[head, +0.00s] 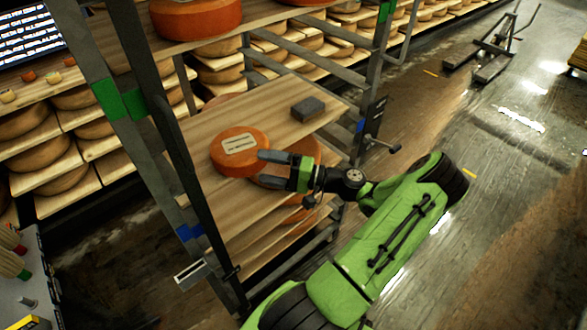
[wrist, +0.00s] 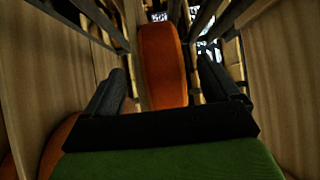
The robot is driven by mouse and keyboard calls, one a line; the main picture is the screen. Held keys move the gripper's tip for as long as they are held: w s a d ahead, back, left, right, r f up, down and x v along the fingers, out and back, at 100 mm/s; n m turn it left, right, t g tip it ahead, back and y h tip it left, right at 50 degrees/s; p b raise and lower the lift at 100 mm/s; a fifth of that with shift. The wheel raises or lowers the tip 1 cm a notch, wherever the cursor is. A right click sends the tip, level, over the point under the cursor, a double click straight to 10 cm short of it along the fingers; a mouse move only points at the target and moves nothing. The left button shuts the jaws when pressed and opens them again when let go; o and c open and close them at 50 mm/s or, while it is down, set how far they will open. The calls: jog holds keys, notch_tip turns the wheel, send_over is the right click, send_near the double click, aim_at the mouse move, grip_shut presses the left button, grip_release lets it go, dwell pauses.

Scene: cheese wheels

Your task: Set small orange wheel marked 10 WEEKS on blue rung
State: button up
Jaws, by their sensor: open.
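An orange cheese wheel (head: 228,165) with a pale label lies flat on a wooden board (head: 205,130) of the rack; its label is too small to read. My gripper (head: 262,168) is open at the wheel's right side. In the wrist view the wheel (wrist: 163,65) shows edge-on, ahead and between the two open fingers (wrist: 165,80), with clear gaps at both sides. Nothing is gripped. Blue bands (head: 190,232) mark the rack posts, one also on the right post (head: 360,127). I cannot tell which board belongs to that rung.
A dark grey block (head: 308,109) lies on the same board. Another orange wheel (head: 308,150) is partly hidden behind my gripper. Green bands (head: 122,100) mark a higher level, where a large orange wheel (head: 195,18) sits. Rack posts stand close by.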

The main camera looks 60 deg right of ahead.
jog(key=r+p+v, duration=0.1)
jog(key=p+v, duration=0.1)
jog(key=v, duration=1.1)
jog(key=shift+f, duration=0.35)
